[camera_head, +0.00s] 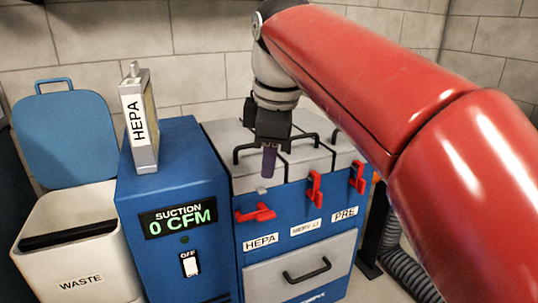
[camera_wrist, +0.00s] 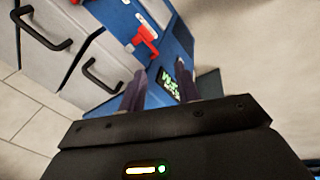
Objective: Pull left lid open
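The left lid (camera_head: 224,138) is a grey panel with a black bar handle (camera_head: 243,150), lying shut on the blue filter cabinet above the HEPA label. Its red latch (camera_head: 256,213) is swung out sideways. In the wrist view the handle (camera_wrist: 103,76) arches at the left, beside my fingers and apart from them. My gripper (camera_head: 268,162) points down over the front part of the left lid, just right of its handle. In the wrist view my gripper (camera_wrist: 161,88) has its two dark purple fingers apart, with nothing between them.
The middle and right lids are shut, with red latches (camera_head: 314,187) (camera_head: 357,177) upright. A blue suction unit (camera_head: 175,190) reading 0 CFM stands left, with a HEPA filter (camera_head: 140,122) on top. A white waste bin (camera_head: 75,245) is far left. My red arm covers the right side.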

